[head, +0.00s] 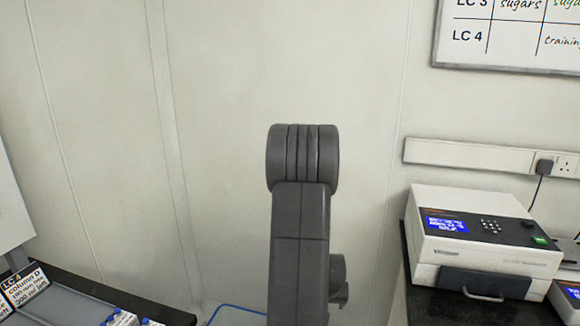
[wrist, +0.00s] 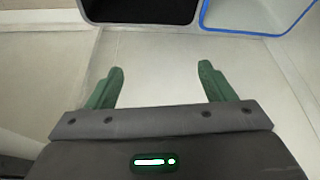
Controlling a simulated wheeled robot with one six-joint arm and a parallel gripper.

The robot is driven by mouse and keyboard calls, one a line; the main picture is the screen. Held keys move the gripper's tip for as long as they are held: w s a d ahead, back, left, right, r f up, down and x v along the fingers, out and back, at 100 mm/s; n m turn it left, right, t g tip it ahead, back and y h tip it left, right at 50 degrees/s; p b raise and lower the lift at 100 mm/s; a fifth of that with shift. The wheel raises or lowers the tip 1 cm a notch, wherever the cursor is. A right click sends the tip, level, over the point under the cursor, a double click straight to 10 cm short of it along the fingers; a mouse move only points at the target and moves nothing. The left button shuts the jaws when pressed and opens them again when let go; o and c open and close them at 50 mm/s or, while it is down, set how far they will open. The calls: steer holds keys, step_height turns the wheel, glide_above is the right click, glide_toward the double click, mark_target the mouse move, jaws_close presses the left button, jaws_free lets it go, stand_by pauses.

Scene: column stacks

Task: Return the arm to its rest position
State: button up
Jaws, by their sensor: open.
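My gripper (wrist: 160,82) shows in the wrist view with its two green fingers spread wide apart. Nothing is between the fingers; pale floor or wall shows through the gap. In the head view my grey arm stands upright in the middle, in front of the pale wall. The gripper's fingers cannot be made out in the head view.
A dark bin (wrist: 140,10) and a blue-rimmed bin (wrist: 250,34) lie beyond the fingers. A white instrument (head: 485,240) stands on the dark bench at right. A labelled tray (head: 85,305) is on the bench at lower left.

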step_height(320, 180, up, 9)
steer(key=a+n+p, duration=0.1)
steer(key=a+p, duration=0.1)
steer(key=p, duration=1)
steer(key=shift+w+a+r, duration=0.15)
steer(key=shift+w+a, duration=0.1)
